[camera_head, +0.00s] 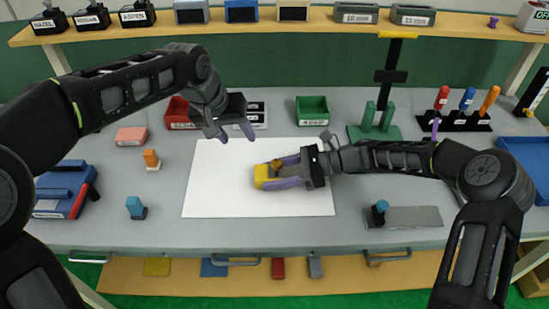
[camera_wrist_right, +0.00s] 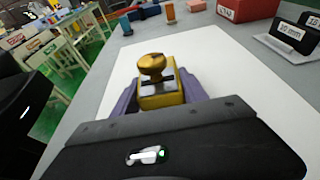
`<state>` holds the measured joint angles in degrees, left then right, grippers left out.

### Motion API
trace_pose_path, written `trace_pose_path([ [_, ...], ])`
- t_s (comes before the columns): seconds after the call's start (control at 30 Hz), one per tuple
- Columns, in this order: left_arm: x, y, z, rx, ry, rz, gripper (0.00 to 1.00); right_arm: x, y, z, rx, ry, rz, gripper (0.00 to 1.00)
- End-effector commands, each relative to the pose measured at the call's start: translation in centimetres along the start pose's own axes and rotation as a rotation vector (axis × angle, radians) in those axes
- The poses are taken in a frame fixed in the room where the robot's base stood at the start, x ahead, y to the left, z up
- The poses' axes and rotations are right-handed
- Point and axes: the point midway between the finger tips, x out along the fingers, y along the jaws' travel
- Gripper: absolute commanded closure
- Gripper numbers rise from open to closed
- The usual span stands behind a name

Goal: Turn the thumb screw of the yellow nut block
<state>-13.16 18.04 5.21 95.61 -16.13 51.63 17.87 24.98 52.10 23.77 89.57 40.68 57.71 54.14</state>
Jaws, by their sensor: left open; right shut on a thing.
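The yellow nut block (camera_head: 262,173) lies on the white sheet (camera_head: 215,200) in the middle of the bench. Its brass-coloured thumb screw (camera_wrist_right: 152,66) stands up from its top, and it shows small in the head view (camera_head: 277,165). My right gripper (camera_head: 275,173) comes in from the right and is shut on the block, one purple finger on each side; the fingers show beside the block in the right wrist view (camera_wrist_right: 160,92). My left gripper (camera_head: 236,133) is open and empty, above and to the left of the block, pointing down over the sheet's far edge.
A red bin (camera_head: 178,113) and a green bin (camera_head: 312,111) stand at the back. A green stand (camera_head: 375,130) and a screwdriver rack (camera_head: 462,121) are at the back right. The sheet around the block is clear.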

Motion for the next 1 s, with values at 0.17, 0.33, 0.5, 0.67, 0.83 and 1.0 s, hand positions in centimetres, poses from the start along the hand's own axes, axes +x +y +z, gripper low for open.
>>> trace_pose_path([
  [0.17,-2.1,5.4,2.2,0.281,-0.006,-0.023,0.5,0.0,0.0,0.0,0.0,0.0,0.0,0.72],
  [0.33,-3.4,7.6,3.3,0.416,0.002,-0.043,0.5,0.0,0.0,0.0,0.0,0.0,0.0,0.72],
  [0.5,-3.6,8.0,3.5,0.44,0.005,-0.048,0.5,0.0,0.0,0.0,0.0,0.0,0.0,0.72],
  [0.67,-3.6,8.0,3.5,0.438,0.005,-0.047,0.5,0.0,0.0,0.0,0.0,0.0,0.0,0.72],
  [0.83,-3.2,8.0,3.5,0.437,0.004,-0.046,0.5,0.0,0.0,0.0,0.0,0.0,0.0,0.72],
  [1.0,-1.5,7.9,3.4,0.436,0.002,-0.047,0.5,0.0,0.0,0.0,0.0,-0.001,0.0,0.72],
])
